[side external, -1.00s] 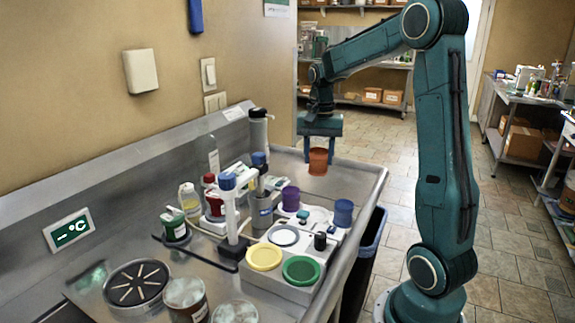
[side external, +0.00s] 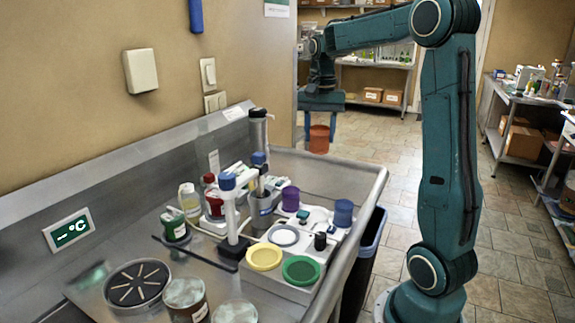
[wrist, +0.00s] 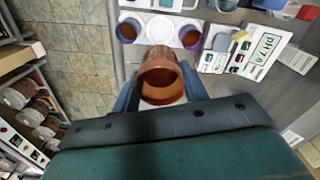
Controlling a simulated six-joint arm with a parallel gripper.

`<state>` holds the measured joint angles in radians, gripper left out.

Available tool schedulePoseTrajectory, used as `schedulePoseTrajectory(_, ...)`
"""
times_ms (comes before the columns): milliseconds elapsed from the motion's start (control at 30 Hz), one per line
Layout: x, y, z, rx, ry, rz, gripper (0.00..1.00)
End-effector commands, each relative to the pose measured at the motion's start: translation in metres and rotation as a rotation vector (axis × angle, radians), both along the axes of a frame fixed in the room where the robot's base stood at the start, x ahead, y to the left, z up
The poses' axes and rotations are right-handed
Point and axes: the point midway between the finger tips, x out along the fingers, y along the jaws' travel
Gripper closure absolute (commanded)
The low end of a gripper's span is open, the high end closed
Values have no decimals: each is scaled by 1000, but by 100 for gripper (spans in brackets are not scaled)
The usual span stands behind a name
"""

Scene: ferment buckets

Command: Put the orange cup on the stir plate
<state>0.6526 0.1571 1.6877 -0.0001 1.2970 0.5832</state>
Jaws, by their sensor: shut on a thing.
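The orange cup (side external: 319,139) is held upright in the air at the far end of the steel bench in the side view. My gripper (side external: 320,128) is shut on it, one blue finger on each side. In the wrist view the cup (wrist: 162,80) sits between my fingers, its open mouth showing. A light unit on the bench has a pale round plate (side external: 284,236) beside a black knob; it looks like the stir plate, and the plate appears bare. The cup is well above the bench and apart from this unit.
A purple cup (side external: 291,198) and a blue cup (side external: 343,212) stand near the plate. Yellow (side external: 264,257) and green (side external: 301,270) rings sit in front. A white stand with a blue top (side external: 228,200), bottles and jars crowd the left.

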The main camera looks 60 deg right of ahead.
Motion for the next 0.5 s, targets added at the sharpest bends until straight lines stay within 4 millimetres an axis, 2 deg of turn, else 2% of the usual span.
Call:
schedulePoseTrajectory(267,2,6,1,-1,0,29,80)
schedulePoseTrajectory(500,12,37,8,-2,-2,195,80)
